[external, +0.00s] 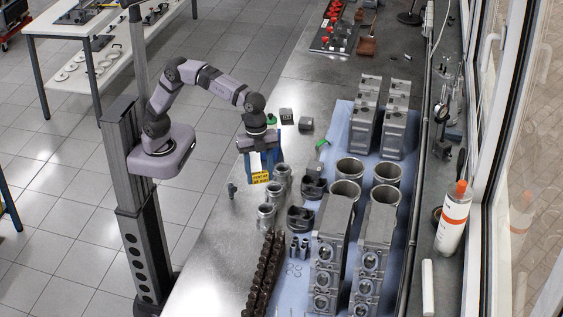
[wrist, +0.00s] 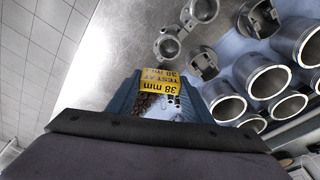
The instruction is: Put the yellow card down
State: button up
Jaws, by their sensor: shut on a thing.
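The yellow card (external: 260,177) with dark print is held at the tips of my gripper (external: 262,170), low over the metal bench near its left edge. In the wrist view the card (wrist: 160,80) reads "TEST AT 38 mm" upside down and sits between the two blue fingers of my gripper (wrist: 160,95). The fingers are shut on it. I cannot tell whether the card's lower edge touches the bench.
A small grey fitting (external: 232,190) stands to the left. A blue mat (external: 341,125) carries engine blocks and cylinder liners. Bare bench (external: 215,235) lies toward the front left.

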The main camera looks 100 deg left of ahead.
jog(key=s+f+n, duration=0.7)
jog(key=s+f, duration=0.2)
jog(key=s, duration=0.1)
jog(key=shift+a+f+t+y, duration=0.15)
jog(key=shift+f+t+y, duration=0.15)
jog(key=shift+f+y, duration=0.1)
jog(key=shift+f, duration=0.1)
jog(key=shift+f+p, duration=1)
jog(key=shift+f, duration=3.9)
